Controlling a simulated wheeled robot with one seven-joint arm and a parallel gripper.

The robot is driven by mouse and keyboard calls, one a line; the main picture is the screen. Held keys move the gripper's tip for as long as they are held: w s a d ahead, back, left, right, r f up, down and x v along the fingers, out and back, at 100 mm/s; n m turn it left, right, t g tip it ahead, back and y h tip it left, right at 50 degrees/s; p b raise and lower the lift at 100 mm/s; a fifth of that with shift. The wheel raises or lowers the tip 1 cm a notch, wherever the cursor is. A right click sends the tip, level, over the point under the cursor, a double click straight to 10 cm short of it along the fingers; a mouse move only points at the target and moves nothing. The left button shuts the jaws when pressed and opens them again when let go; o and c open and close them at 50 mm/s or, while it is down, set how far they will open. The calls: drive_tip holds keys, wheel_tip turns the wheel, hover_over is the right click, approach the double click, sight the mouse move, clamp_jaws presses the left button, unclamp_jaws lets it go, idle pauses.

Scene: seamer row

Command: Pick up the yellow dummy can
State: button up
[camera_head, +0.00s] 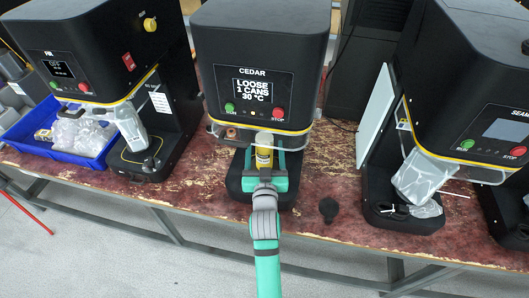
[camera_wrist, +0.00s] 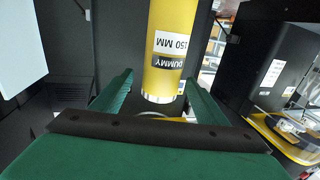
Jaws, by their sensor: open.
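The yellow dummy can (camera_head: 264,156) stands in the bay of the black CEDAR machine (camera_head: 262,50). In the wrist view the can (camera_wrist: 172,50) is large, appears upside down, and carries white "150 MM" and black "DUMMY" labels. My gripper (camera_head: 264,153) reaches into the bay with its green fingers on either side of the can. In the wrist view my gripper (camera_wrist: 160,80) is open, and the can's end appears between the fingertips with a gap on both sides. I cannot tell how far the can sits between the fingers in depth.
The CEDAR screen reads "LOOSE 1 CANS 30 °C". Similar machines stand at left (camera_head: 95,45) and right (camera_head: 470,80). A blue bin (camera_head: 88,158) with plastic bags is at the left.

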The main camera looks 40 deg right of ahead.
drive_tip(key=shift+x, duration=0.9)
drive_tip(key=x, duration=0.5)
drive_tip(key=shift+a+f, duration=0.1)
drive_tip(key=shift+f, duration=0.05)
drive_tip(key=c, duration=1.3)
